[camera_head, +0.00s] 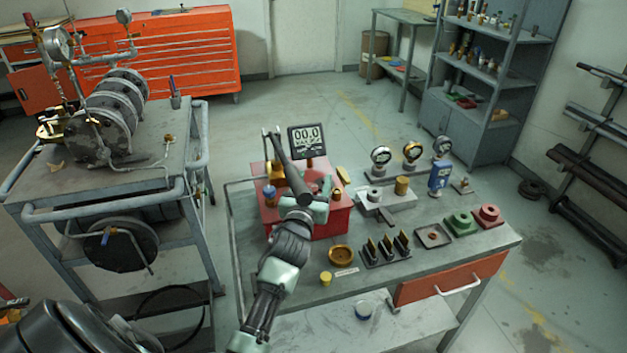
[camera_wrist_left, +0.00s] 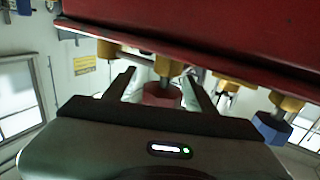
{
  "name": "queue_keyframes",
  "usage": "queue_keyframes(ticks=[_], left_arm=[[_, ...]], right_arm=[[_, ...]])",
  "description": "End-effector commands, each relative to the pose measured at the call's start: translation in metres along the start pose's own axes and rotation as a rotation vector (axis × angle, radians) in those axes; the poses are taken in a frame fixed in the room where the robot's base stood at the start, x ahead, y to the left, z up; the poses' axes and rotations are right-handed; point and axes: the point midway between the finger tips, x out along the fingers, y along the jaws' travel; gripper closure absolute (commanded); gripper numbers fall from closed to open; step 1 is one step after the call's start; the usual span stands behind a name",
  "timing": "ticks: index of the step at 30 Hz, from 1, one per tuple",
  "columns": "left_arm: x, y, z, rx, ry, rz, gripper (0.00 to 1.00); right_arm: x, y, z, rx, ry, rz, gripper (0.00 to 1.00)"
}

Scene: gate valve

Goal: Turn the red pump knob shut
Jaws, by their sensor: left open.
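The red pump unit (camera_head: 330,222) sits on the left part of the workbench. My left gripper (camera_head: 287,165) is over its left side and covers part of it in the head view. In the left wrist view the red knob (camera_wrist_left: 162,95) hangs on a brass stem below the red housing (camera_wrist_left: 220,35). My open left gripper (camera_wrist_left: 160,88) has one finger on each side of it, with gaps that look free. A blue knob (camera_wrist_left: 271,129) is to the right there; it also shows in the head view (camera_head: 270,194). I cannot pick out the red knob in the head view.
Gauges (camera_head: 380,157), a blue device (camera_head: 439,179), green (camera_head: 460,223) and red (camera_head: 487,216) flanged parts and a brass dish (camera_head: 341,255) are on the bench. A grey cart (camera_head: 180,150) stands to the left.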

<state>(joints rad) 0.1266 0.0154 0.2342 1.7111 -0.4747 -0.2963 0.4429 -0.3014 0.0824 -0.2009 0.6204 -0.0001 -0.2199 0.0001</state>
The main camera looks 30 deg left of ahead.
Motion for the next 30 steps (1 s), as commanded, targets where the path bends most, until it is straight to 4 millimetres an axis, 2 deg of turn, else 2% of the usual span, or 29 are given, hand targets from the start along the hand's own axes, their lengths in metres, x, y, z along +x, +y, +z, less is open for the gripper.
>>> queue_keyframes(ticks=[6, 8, 12, 13, 17, 20, 24, 30], left_arm=[[0.001, 0.000, 0.000, 0.000, 0.000, -0.001, 0.45], [0.001, 0.000, 0.000, 0.000, 0.000, -0.001, 0.59], [0.001, 0.000, 0.000, 0.001, 0.000, 0.000, 0.98], [0.001, 0.000, 0.000, 0.001, 0.000, 0.000, 1.00], [0.001, 0.000, -0.001, 0.004, 0.000, 0.008, 1.00], [0.001, 0.000, -0.005, 0.009, 0.002, 0.049, 1.00], [0.001, 0.003, -0.007, 0.013, 0.001, 0.151, 1.00], [0.000, 0.008, -0.004, 0.013, 0.004, 0.294, 1.00]], right_arm=[[0.000, -0.001, 0.000, 0.001, 0.000, -0.001, 1.00], [0.000, -0.002, 0.000, 0.002, 0.000, -0.002, 1.00], [0.000, -0.003, -0.001, 0.003, 0.001, -0.004, 1.00], [0.000, -0.004, -0.001, 0.003, 0.001, -0.004, 1.00], [-0.003, -0.004, -0.001, 0.003, 0.001, -0.004, 1.00], [-0.014, -0.003, -0.002, 0.003, 0.001, -0.004, 1.00], [-0.033, -0.003, -0.004, 0.003, 0.001, -0.004, 1.00], [-0.045, -0.002, -0.005, 0.003, 0.001, -0.003, 1.00]])
